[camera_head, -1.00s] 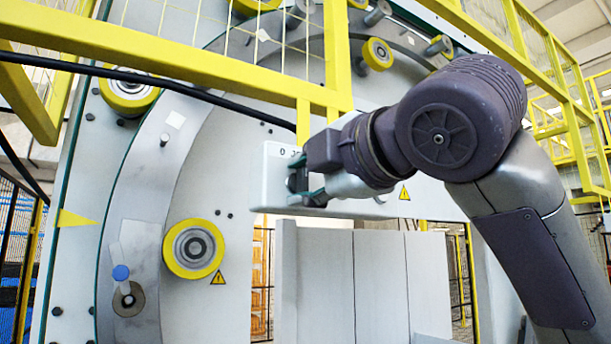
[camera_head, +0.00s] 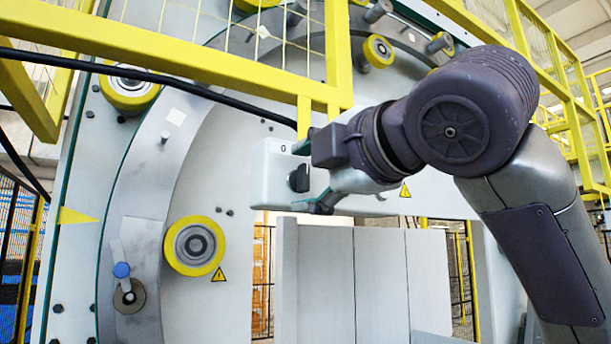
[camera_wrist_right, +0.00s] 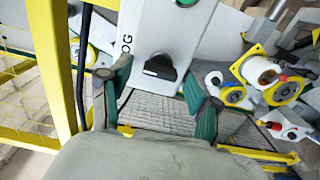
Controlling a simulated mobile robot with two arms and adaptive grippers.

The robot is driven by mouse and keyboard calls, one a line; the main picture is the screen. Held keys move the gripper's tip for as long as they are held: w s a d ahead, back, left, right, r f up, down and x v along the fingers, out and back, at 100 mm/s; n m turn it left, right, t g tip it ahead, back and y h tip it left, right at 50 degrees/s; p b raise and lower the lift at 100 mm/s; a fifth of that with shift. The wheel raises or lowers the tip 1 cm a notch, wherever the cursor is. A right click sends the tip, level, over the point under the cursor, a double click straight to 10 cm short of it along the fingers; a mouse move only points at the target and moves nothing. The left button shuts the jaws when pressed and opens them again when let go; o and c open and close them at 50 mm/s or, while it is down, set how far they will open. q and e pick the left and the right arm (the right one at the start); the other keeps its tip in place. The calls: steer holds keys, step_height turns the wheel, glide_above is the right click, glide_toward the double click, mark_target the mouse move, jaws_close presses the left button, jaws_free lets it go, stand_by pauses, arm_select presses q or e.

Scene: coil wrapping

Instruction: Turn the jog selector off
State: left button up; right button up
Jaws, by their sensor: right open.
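The jog selector is a black rotary knob (camera_head: 299,178) on the face of a white control box (camera_head: 272,176). A "0" mark shows above it in the head view; the rest of the label is hidden there. In the right wrist view the knob (camera_wrist_right: 160,67) sits ahead between the green-padded fingers, with the letters "OG" beside it. A pale mark shows on the knob; I cannot tell which label it points to. My right gripper (camera_head: 309,177) is open and empty, its fingers spread either side of the knob and apart from it. My left gripper is out of view.
A yellow guard rail (camera_head: 220,77) and a black cable (camera_head: 200,93) run close above the box. The large ring machine (camera_head: 135,200) with yellow rollers (camera_head: 194,247) stands behind. Grey panels (camera_head: 375,285) stand below the arm.

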steer(key=v, duration=1.1)
steer(key=shift+s, duration=0.15)
